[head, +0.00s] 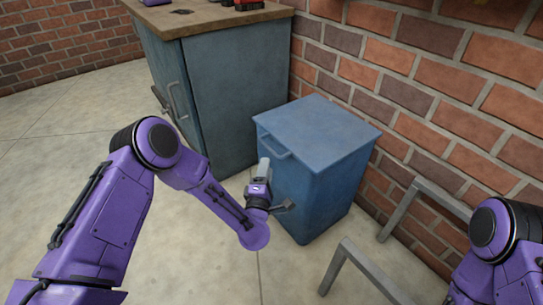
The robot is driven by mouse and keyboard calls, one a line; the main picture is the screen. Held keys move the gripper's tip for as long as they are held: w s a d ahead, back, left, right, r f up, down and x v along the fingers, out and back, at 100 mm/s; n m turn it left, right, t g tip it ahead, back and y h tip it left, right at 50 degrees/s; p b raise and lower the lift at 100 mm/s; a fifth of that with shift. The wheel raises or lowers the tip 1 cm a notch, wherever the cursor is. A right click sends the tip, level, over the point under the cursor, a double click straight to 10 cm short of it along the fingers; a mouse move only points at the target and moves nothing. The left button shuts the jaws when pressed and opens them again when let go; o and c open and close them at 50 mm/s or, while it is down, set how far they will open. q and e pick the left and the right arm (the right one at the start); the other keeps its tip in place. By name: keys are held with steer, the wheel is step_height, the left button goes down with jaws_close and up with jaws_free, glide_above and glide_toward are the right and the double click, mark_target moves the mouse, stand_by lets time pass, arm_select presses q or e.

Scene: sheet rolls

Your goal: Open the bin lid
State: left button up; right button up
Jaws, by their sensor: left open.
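The blue bin (312,200) stands on the floor against the brick wall. Its flat blue lid (325,130) lies level on top and appears closed. A bar handle (275,147) sits at the lid's front left edge. My left gripper (276,185) is open in front of the bin's left side, just below the handle. One finger points up near the handle and the other points toward the bin's side. I cannot tell whether either finger touches the bin. My right arm shows at the lower right edge, but its gripper is out of view.
A blue-grey cabinet (235,95) with a wooden top (205,17) stands behind the bin to the left. A grey metal frame (362,268) stands right of the bin near the brick wall (425,90). The concrete floor (60,145) at left is clear.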

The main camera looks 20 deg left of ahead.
mark_target(268, 148)
arm_select(q)
steer(key=w, duration=0.2)
steer(key=w+a+b, duration=0.1)
steer(key=w, duration=0.2)
steer(key=w+r, duration=0.1)
steer(key=w, duration=0.2)
steer(key=shift+w+a+r+b, duration=0.1)
steer(key=shift+w+a+b, duration=0.05)
steer(key=shift+a+b, duration=0.2)
jaws_close()
steer(key=shift+r, duration=0.1)
